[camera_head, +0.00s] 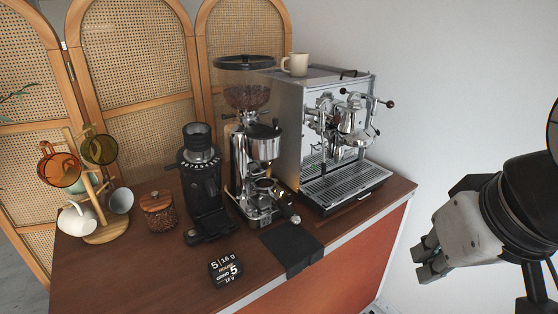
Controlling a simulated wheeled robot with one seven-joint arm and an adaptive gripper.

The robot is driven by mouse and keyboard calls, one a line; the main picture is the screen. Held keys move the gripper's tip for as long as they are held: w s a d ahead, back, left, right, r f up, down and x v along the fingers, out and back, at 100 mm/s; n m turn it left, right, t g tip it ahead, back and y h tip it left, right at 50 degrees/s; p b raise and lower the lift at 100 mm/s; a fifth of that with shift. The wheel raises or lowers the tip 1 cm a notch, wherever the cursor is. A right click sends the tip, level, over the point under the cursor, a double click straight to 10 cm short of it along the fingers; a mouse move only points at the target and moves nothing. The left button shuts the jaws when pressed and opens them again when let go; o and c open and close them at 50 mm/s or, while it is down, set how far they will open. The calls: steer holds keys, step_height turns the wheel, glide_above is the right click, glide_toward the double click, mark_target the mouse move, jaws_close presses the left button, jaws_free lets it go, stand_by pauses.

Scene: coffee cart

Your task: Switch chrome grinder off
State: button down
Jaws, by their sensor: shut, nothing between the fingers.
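The chrome grinder (262,148) stands on the wooden counter in the middle of the head view. It has a clear hopper (247,92) with brown beans and a dark lid. A portafilter with a dark handle sits at its front, low down. Its switch is too small to make out, and I cannot tell whether it is on or off. My gripper (424,261) is at the right, out past the counter's right edge and well apart from the grinder. It is shut and holds nothing.
A black grinder (205,190) stands close to the left, an espresso machine (335,135) with a cream cup (295,64) on top to the right. A black mat (292,247) and a dark scale (226,268) lie in front. A bean jar (158,213) and mug tree (104,232) stand left.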

steer(key=w+d+f+n+t+h+b, duration=0.1)
steer(key=w+d+t, duration=0.1)
steer(key=w, duration=1)
steer(key=w+d+f+n+t+h+b, duration=0.1)
steer(key=w+t, duration=0.1)
steer(key=w, duration=1)
steer(key=w+a+f+n+t+y+b, duration=0.1)
steer(key=w+a+f+n+y, duration=0.1)
steer(key=w+a+f+y, duration=0.2)
steer(key=w+a+f+n+t+y, duration=0.1)
steer(key=w+a+f+y, duration=0.4)
steer(key=w, duration=0.6)
steer(key=shift+a+f+n+b, duration=0.35)
steer(key=shift+a+f+n, duration=0.55)
steer(key=shift+a+f, duration=0.15)
